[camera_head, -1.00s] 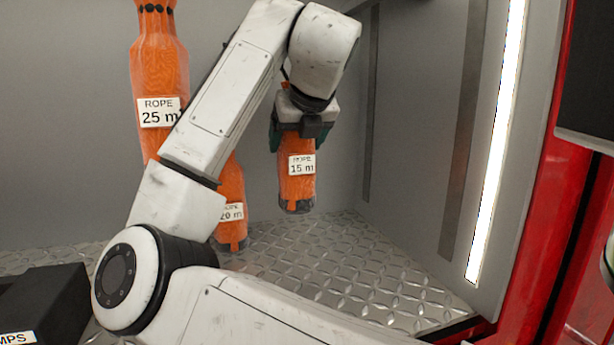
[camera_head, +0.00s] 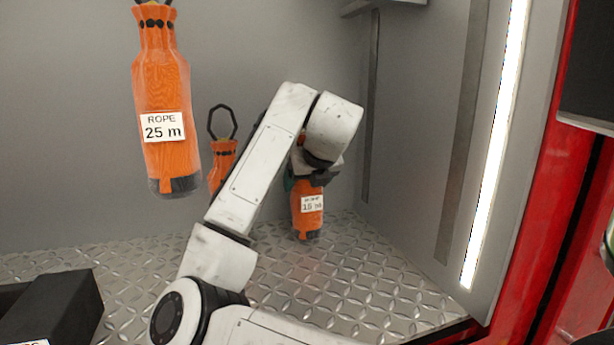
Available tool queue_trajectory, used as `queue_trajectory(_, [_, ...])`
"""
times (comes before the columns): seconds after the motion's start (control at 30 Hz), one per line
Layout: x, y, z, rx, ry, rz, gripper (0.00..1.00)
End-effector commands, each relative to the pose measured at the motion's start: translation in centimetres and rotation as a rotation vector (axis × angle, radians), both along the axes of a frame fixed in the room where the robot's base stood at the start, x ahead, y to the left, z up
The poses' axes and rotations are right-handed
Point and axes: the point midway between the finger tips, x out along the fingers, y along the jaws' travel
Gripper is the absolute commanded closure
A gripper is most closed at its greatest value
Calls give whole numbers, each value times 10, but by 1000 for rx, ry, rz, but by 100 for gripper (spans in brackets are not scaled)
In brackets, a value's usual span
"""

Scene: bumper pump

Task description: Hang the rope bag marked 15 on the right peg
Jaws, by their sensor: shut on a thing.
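The orange rope bag marked 15 m (camera_head: 308,215) hangs upright below my gripper (camera_head: 312,178), near the right side wall. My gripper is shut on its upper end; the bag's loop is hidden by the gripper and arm. The bag's dark bottom is close to the tread-plate floor, and I cannot tell whether it touches. The right peg cannot be made out in this view.
The 25 m rope bag (camera_head: 163,110) hangs at upper left. Another orange rope bag (camera_head: 221,165) with a black loop is partly behind my arm. A black box (camera_head: 60,305) stands at lower left. The tread-plate floor (camera_head: 350,270) is clear at centre right.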

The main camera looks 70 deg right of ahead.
Motion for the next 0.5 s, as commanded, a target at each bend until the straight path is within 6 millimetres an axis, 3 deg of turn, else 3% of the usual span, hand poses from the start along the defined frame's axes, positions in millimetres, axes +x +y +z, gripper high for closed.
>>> queue_trajectory(0.37, [0, 0, -3, -3, -3, -1, 91])
queue_trajectory(0.4, [0, 0, -4, 0, -1, -1, 21])
queue_trajectory(0.5, [0, 0, -4, 0, -1, -1, 11])
